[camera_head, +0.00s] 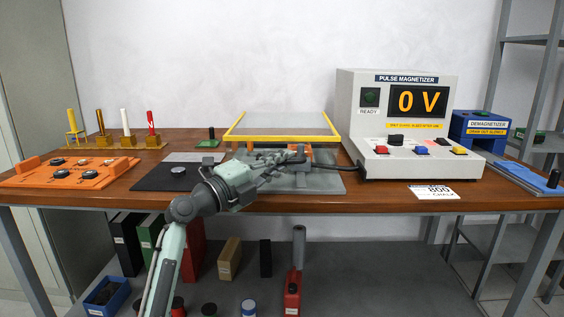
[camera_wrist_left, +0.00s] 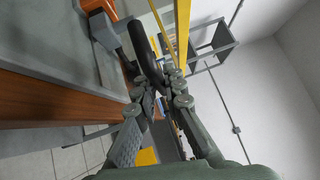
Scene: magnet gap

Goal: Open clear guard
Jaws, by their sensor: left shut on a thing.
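The clear guard (camera_head: 283,138) is a see-through panel with a yellow frame, at the middle of the bench in the head view. Its yellow edge (camera_wrist_left: 183,30) runs along the top of the left wrist view. My left gripper (camera_head: 301,157) is just below the guard's front edge. In the left wrist view its fingers (camera_wrist_left: 162,88) are shut on a dark bar (camera_wrist_left: 142,45), which looks like the guard's handle. The exact contact is partly hidden by the fingers. Under the guard are a grey base plate (camera_head: 325,182) and an orange block (camera_head: 326,157). My right gripper is not in view.
The white pulse magnetizer (camera_head: 350,105) stands close on the right, reading 0 V, with a black cable (camera_head: 347,167) towards the base plate. A blue demagnetizer (camera_head: 462,130) is farther right. An orange tray (camera_head: 100,178) and several coloured posts are on the left. The wall behind the guard is bare.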

